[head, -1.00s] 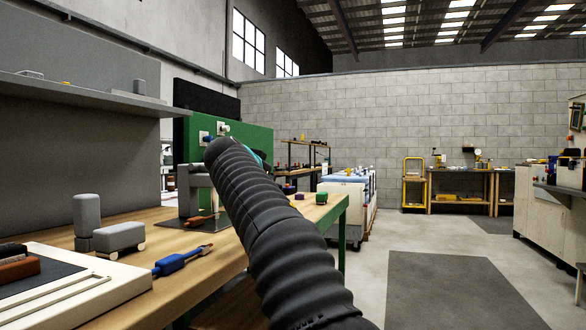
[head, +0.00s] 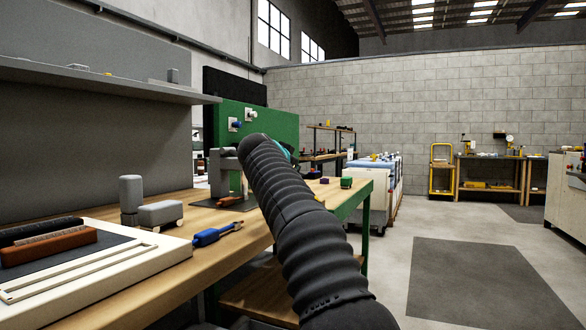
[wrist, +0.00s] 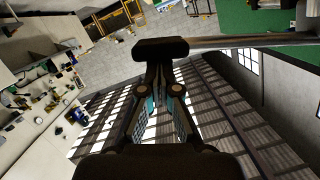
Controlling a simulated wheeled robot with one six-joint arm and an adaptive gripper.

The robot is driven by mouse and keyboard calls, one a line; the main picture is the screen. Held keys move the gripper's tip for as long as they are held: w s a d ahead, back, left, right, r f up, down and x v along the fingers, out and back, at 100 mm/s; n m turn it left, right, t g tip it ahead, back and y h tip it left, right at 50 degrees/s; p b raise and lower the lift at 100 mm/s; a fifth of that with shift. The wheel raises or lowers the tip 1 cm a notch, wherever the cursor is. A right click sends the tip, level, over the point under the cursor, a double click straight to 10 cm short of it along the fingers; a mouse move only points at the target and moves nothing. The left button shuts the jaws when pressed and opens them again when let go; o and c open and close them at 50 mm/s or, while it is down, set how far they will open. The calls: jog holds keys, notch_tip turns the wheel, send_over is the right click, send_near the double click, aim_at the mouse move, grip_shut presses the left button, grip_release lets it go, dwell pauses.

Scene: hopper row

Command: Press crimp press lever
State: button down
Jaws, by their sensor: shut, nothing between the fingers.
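What appears to be the crimp press is a grey upright frame (head: 222,172) on a dark base plate on the wooden bench, in the head view. My black ribbed arm stands just to its right in the picture and may cover part of it. I cannot make out its lever clearly. An orange-brown piece (head: 230,201) lies on the base plate.
The bench (head: 180,262) also holds a cream tray (head: 95,270), a grey block piece (head: 158,213) and a blue tool (head: 212,235). A green panel (head: 272,124) stands behind the press. A shelf (head: 110,88) overhangs at left. Open floor (head: 390,240) lies right of the bench.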

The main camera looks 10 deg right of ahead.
jog(key=s+a+r+p, duration=0.1)
jog(key=s+a+r, duration=0.2)
jog(key=s+r, duration=0.3)
jog(key=s, duration=0.3)
jog(key=shift+s+a, duration=0.15)
jog(key=shift+a, duration=0.05)
dwell(0.5)
jog(key=s+d+f+n+g+y+p, duration=0.25)
jog(key=s+d+f, duration=0.35)
jog(key=s, duration=0.4)
jog(key=s+d+f+n+g+y+p, duration=0.1)
jog(key=s+d+f+n+g+p, duration=0.2)
jog(key=s+f, duration=0.6)
jog(key=s+f+n+g+y+p, duration=0.2)
jog(key=s+f+n+y, duration=0.1)
jog(key=s+f, duration=1.6)
jog(key=s, duration=0.3)
jog(key=shift+s+d+f+g, duration=0.25)
jog(key=shift+s+d+g, duration=0.05)
jog(key=shift+s+g, duration=0.05)
jog(key=shift+n, duration=0.25)
